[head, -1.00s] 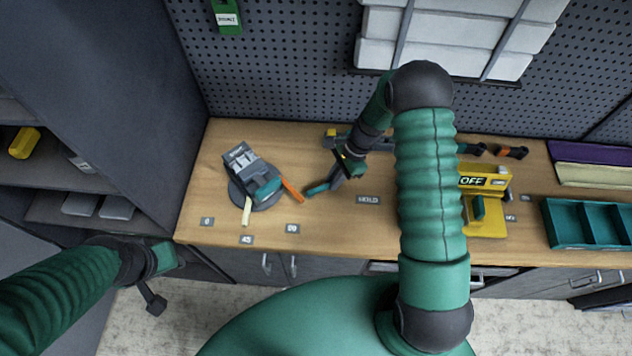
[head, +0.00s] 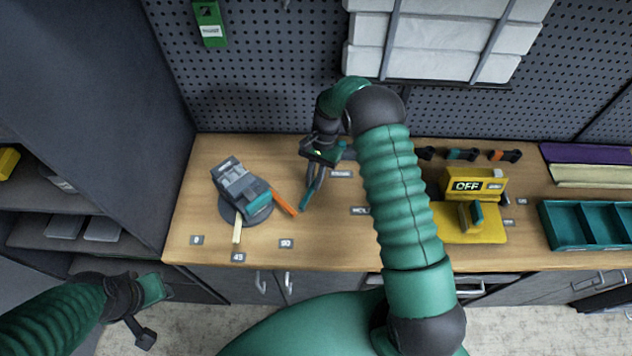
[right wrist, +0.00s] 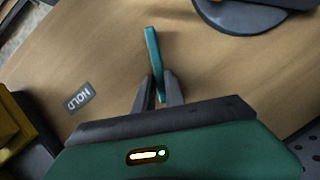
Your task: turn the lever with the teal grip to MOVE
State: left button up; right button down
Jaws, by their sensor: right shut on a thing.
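The teal grip (head: 306,198) is a slim bar low over the bench, right of the grey turntable device. In the right wrist view the teal grip (right wrist: 153,55) sticks out beyond my fingers. My right gripper (head: 313,182) is shut on its near end; the fingers (right wrist: 159,88) lie on both sides of it. I cannot see its pivot or mount. A HOLD label (head: 360,210) lies to its right. Another label (head: 341,174) behind it is too small to read; I cannot make out MOVE. My left gripper (head: 147,312) hangs in front of the bench, away from it.
The grey turntable device (head: 240,187) has a cream pointer (head: 237,228) near the 45 label. An orange bar (head: 284,202) lies close to the teal grip. A yellow unit (head: 468,184) reads OFF. A teal tray (head: 590,226) stands at right. My right arm hides the middle.

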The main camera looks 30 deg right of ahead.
jog(key=shift+w+r, duration=0.1)
jog(key=shift+w, duration=0.1)
jog(key=c, duration=1.8)
grip_release()
jog(key=o, duration=0.4)
jog(key=b+v, duration=0.2)
jog(key=v, duration=1.4)
jog(key=shift+d+r, duration=0.15)
jog(key=shift+r, duration=0.1)
jog(key=shift+w, duration=0.1)
